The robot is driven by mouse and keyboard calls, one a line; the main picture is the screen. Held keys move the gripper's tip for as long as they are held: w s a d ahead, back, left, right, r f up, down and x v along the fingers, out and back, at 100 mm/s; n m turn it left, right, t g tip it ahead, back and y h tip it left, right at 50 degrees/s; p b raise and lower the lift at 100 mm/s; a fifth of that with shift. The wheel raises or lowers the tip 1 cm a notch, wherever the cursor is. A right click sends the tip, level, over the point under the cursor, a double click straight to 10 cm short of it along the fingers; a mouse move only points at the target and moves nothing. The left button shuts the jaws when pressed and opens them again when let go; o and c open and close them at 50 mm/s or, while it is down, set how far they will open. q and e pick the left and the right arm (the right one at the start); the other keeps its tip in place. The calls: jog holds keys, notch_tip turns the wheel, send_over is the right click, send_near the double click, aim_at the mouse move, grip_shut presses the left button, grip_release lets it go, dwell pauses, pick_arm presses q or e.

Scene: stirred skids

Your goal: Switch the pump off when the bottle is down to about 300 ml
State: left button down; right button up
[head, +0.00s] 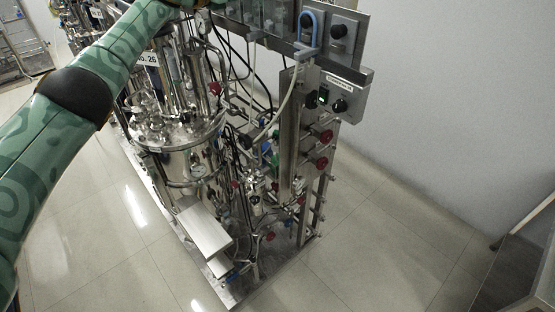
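A grey control box (340,96) hangs on the right end of the skid's frame. It has a small green-lit switch (323,96), a black knob (340,105) and a label too small to read surely. Above it is a grey panel (342,38) with a black knob, beside a blue looped part (308,32). Several clear-fronted units (272,14) at the top edge are cut off. I cannot pick out the bottle or its level, nor tell which part is the pump. My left arm crosses the upper left and leaves at the top; neither gripper shows.
The steel skid has a lidded vessel (185,150), hoses, red-handled valves (322,163) and a projecting steel box (204,230) low in front. Tiled floor (385,250) is clear right of the skid. A dark-edged furniture piece (520,265) stands lower right.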

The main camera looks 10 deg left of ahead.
pick_arm(q)
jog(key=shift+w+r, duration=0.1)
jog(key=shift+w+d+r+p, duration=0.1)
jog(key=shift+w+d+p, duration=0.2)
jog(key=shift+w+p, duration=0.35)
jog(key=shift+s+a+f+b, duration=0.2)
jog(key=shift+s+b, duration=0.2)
jog(key=shift+b, duration=0.25)
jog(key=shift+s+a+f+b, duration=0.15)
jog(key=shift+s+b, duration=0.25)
jog(key=shift+b, duration=0.2)
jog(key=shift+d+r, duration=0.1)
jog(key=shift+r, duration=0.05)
